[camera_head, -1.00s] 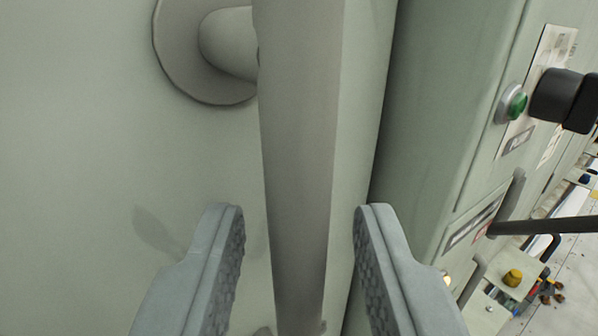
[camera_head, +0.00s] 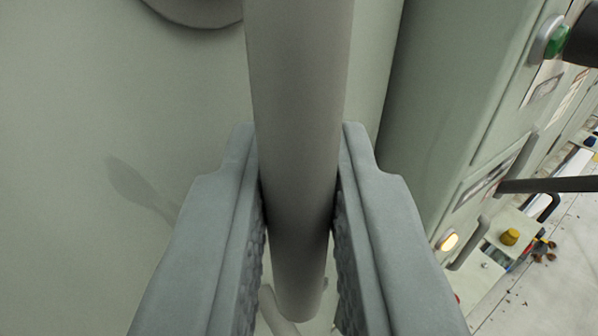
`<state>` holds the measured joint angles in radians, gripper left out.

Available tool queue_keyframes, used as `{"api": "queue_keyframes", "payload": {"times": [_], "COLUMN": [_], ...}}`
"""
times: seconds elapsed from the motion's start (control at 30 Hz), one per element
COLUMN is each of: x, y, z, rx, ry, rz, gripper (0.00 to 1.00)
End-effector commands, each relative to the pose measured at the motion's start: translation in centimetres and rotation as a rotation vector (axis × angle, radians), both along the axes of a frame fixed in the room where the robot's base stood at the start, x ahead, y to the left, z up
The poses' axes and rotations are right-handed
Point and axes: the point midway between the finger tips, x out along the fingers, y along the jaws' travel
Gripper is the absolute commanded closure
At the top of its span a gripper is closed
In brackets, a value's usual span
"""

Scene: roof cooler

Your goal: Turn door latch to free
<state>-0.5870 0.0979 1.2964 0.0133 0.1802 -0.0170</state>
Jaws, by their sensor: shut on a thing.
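The door latch (camera_head: 297,90) is a smooth grey-green bar running down the middle of the view, in front of a pale green door panel (camera_head: 90,150). Part of its round mounting plate (camera_head: 200,8) shows at the top edge. My gripper (camera_head: 299,160) is shut on the latch bar, with one finger on its left side and one on its right. The bar's lower end shows between the fingers. The bar's upper end is out of view.
Below are a dark horizontal bar (camera_head: 550,185), a lit lamp (camera_head: 449,242) and a yellow knob (camera_head: 510,237). A light floor (camera_head: 540,300) lies at lower right.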

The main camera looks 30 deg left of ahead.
Motion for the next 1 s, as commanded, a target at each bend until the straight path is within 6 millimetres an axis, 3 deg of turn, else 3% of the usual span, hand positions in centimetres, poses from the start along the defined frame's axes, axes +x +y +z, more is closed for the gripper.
{"api": "queue_keyframes", "payload": {"times": [0.37,1.0], "x": [-0.7,-3.0], "y": [0.3,1.3], "z": [0.2,1.6], "rx": [0.064,0.293], "ry": [0.156,0.709], "rz": [0.0,0.0], "gripper": [1.0,1.0]}}
